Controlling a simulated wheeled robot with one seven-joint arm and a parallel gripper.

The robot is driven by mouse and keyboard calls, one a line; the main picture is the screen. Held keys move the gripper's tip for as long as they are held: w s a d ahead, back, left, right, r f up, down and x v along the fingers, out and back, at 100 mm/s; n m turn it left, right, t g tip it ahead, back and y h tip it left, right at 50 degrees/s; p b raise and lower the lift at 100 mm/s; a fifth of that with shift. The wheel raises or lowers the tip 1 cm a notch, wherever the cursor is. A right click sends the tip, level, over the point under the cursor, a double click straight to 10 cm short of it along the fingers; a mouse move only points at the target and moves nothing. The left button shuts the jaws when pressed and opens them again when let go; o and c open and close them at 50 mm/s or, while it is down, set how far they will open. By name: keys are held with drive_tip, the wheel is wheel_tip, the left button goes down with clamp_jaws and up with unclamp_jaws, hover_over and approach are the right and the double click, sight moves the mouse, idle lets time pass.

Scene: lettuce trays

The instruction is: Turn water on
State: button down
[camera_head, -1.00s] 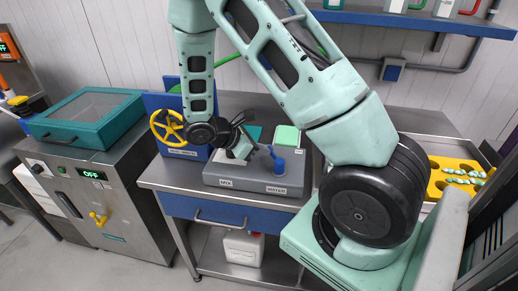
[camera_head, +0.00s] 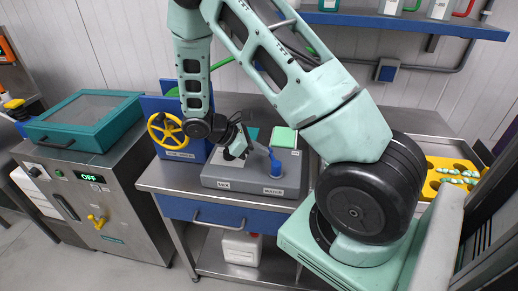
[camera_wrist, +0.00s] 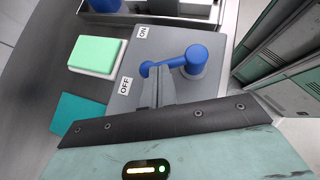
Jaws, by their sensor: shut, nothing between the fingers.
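The blue water lever (camera_head: 274,162) stands on a grey box (camera_head: 255,180) on the metal bench, above the box's WATER label. In the wrist view the lever (camera_wrist: 194,62) has a round pivot and an arm pointing left, between the ON label (camera_wrist: 142,32) and the OFF label (camera_wrist: 125,86). My gripper (camera_wrist: 153,78) is shut and empty. Its tips overlap the end of the lever's arm in the wrist view; I cannot tell whether they touch. In the head view my gripper (camera_head: 246,141) is just left of the lever.
A light green block (camera_head: 285,137) and a teal block (camera_wrist: 78,116) are beside the lever. A yellow handwheel (camera_head: 165,130) on a blue panel is to the left. Further left is a machine with a teal lid (camera_head: 85,118). A yellow tray (camera_head: 432,185) lies right.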

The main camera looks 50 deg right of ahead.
drive_tip(key=m, duration=0.1)
drive_tip(key=d+m+g+y+p, duration=0.1)
drive_tip(key=shift+s+d+r+m+g+y, duration=0.1)
drive_tip(key=shift+d+m+g+y, duration=0.2)
drive_tip(key=d+m+g+y, duration=0.1)
drive_tip(key=m+y+p, duration=0.1)
drive_tip(key=m, duration=0.1)
drive_tip(key=shift+s+d+m+g+y, duration=0.3)
drive_tip(key=shift+s+d+g+y, duration=0.05)
drive_tip(key=shift+g+y, duration=0.05)
drive_tip(key=m+y, duration=0.1)
drive_tip(key=s+d+m+y, duration=0.1)
drive_tip(key=m, duration=0.1)
drive_tip(key=shift+d+g+y, duration=0.15)
drive_tip(key=shift+g+y, duration=0.25)
drive_tip(key=shift+s+d+m+y+p, duration=0.2)
drive_tip(key=shift+s+m+y, duration=0.1)
drive_tip(key=shift+m+y, duration=0.35)
drive_tip(key=shift+s+d+m+y+p, duration=0.1)
drive_tip(key=shift+s+d+m+y, duration=0.15)
drive_tip(key=shift+m+y, duration=0.35)
drive_tip(key=shift+s+m, duration=0.1)
drive_tip(key=shift+m, duration=0.25)
drive_tip(key=b+v, duration=0.4)
drive_tip(key=v, duration=1.3)
drive_tip(key=shift+r, duration=0.1)
